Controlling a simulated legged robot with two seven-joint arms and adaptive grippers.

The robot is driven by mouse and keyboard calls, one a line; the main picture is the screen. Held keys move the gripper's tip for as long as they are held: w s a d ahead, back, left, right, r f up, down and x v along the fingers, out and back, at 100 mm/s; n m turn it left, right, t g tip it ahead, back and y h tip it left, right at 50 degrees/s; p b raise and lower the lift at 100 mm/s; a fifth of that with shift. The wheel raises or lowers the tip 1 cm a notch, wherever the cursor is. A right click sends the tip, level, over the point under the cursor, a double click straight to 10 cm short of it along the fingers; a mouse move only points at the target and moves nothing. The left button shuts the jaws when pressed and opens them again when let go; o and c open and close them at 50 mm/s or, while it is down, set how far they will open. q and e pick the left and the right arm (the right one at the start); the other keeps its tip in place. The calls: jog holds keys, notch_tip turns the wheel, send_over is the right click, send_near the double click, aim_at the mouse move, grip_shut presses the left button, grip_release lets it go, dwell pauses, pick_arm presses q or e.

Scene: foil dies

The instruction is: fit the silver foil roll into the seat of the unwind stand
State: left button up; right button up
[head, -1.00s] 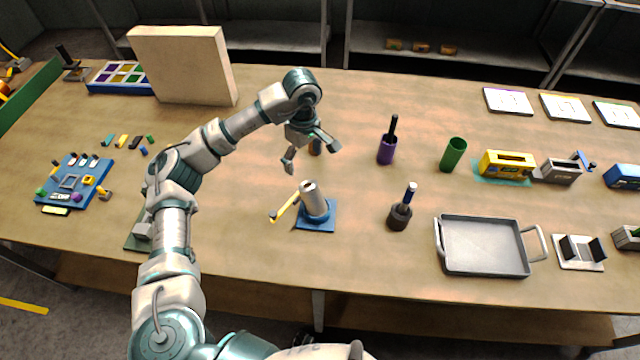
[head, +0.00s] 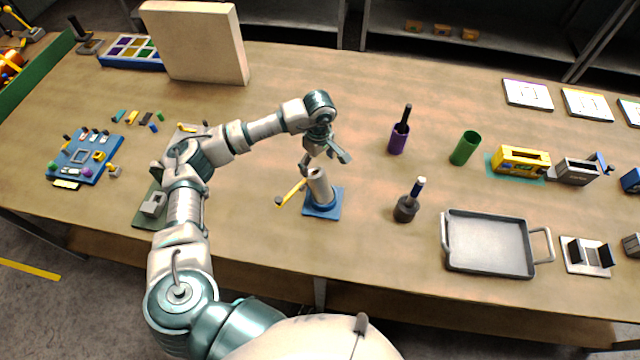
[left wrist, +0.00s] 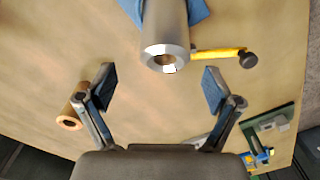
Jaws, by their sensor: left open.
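A silver roll (head: 320,186) stands upright on a blue stand (head: 331,211) near the table's middle. A yellow lever (head: 291,192) with a dark knob sticks out to its left. How deep the roll sits in the stand cannot be told. In the left wrist view the silver roll (left wrist: 166,35) shows its round holed end ahead of the jaws, with the blue base behind. My left gripper (head: 326,160) is open and empty, just above and behind the roll's top; its fingers (left wrist: 159,84) are apart from it. My right gripper is not in view.
A copper-coloured roll (left wrist: 70,122) shows left of the jaws in the left wrist view. A dark cup with a handle (head: 407,207), a purple cup (head: 399,139), a green cup (head: 465,148) and a grey tray (head: 447,259) stand to the right. A green plate (head: 147,218) lies left.

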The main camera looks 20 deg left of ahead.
aim_at(317, 176)
pick_arm(q)
jog(key=shift+s+d+f+p, duration=0.1)
jog(key=shift+s+f+p, duration=0.1)
jog(key=shift+f, duration=0.8)
jog(key=shift+s+f+p, duration=0.1)
jog(key=shift+f+p, duration=0.1)
jog(key=shift+f, duration=0.8)
jog(key=shift+s+d+f+p, duration=0.1)
jog(key=shift+s+f+p, duration=0.1)
jog(key=shift+f, duration=0.8)
jog(key=shift+r, duration=0.1)
jog(key=c, duration=1.5)
